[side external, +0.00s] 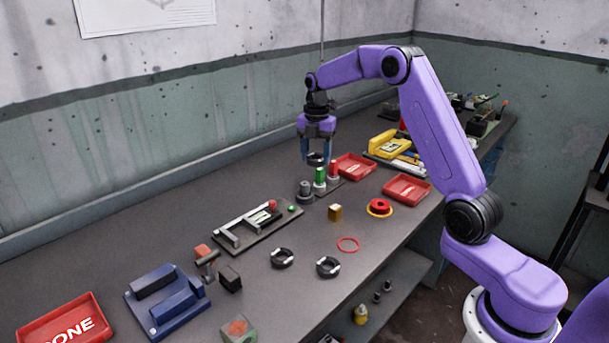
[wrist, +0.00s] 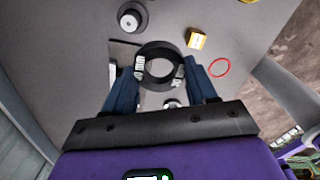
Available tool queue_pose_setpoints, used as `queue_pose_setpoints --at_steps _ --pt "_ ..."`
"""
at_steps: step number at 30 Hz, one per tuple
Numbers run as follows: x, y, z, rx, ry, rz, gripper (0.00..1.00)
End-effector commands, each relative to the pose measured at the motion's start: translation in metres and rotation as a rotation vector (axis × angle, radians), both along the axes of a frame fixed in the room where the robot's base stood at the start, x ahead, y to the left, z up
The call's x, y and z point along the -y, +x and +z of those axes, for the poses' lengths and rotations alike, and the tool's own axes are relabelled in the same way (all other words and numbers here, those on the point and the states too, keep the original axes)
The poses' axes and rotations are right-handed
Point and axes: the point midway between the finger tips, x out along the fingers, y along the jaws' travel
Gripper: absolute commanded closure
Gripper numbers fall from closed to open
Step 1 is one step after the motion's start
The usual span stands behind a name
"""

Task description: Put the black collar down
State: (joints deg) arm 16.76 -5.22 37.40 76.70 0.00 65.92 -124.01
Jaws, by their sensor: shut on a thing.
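My gripper (side external: 318,155) is shut on a black collar (side external: 316,161), a thick ring with pale patches on its sides. In the wrist view the collar (wrist: 160,46) lies level between the two blue fingers of my gripper (wrist: 160,70), one on each side. In the side view the collar appears just above the green post (side external: 320,176); the exact gap cannot be told. Two similar black collars lie flat on the table, one to the left (side external: 282,258) and one to the right (side external: 328,268).
A grey post (side external: 305,189) and a red post (side external: 334,168) flank the green one. A wooden block (side external: 335,212), a thin red ring (side external: 348,244) and red trays (side external: 407,189) are nearby.

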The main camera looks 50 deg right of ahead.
Motion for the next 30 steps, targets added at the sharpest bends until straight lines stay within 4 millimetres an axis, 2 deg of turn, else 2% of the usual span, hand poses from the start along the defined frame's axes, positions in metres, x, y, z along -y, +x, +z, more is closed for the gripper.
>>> queue_pose_setpoints --at_steps 6,12,20,27,30 --pt "0.006 0.028 -0.03 -0.002 0.0 0.001 0.82" --pt "0.01 0.046 -0.051 0.001 -0.001 0.001 0.82" --pt "0.011 0.053 -0.06 0.001 0.0 0.001 0.82" --pt "0.012 0.055 -0.089 -0.001 0.001 0.001 0.82" --pt "0.012 0.055 -0.094 0.001 -0.001 0.001 0.82"
